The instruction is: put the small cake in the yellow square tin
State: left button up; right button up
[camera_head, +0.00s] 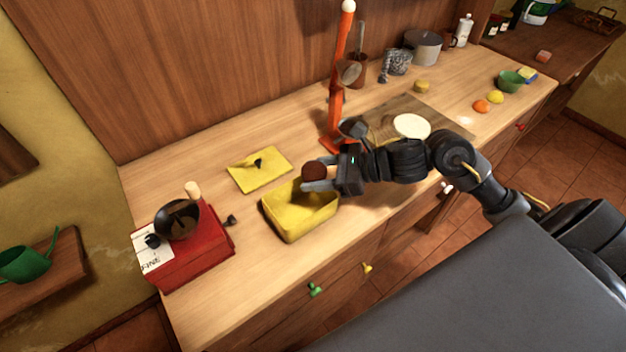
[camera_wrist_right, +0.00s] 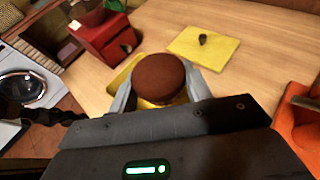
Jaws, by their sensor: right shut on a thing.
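The small cake (camera_head: 314,171) is round and brown. My right gripper (camera_head: 318,184) is shut on it and holds it over the far right part of the yellow square tin. In the right wrist view the cake (camera_wrist_right: 160,78) sits between the two fingers (camera_wrist_right: 160,90) and hides much of the tin. The yellow square tin (camera_head: 292,228) is open on the counter, and a bit of it shows in the right wrist view (camera_wrist_right: 122,72). Its yellow lid (camera_head: 245,174), with a dark knob, lies flat on the counter behind it. My left gripper is not in view.
A wooden board with a white round thing (camera_head: 411,126) lies to the right. The counter (camera_head: 205,305) in front of the tin is clear.

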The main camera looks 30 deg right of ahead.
jog(key=shift+w+a+f, duration=0.15)
jog(key=shift+a+f, duration=0.05)
jog(key=shift+f, duration=0.15)
notch_tip(320, 180, down, 3)
jog(key=shift+w+a+p, duration=0.15)
jog(key=shift+p, duration=0.7)
jog(key=shift+f, duration=0.2)
jog(key=shift+f+b, duration=0.6)
jog(key=shift+b, duration=0.45)
jog(key=shift+f, duration=0.1)
jog(key=o, duration=0.7)
jog(key=shift+s, duration=0.25)
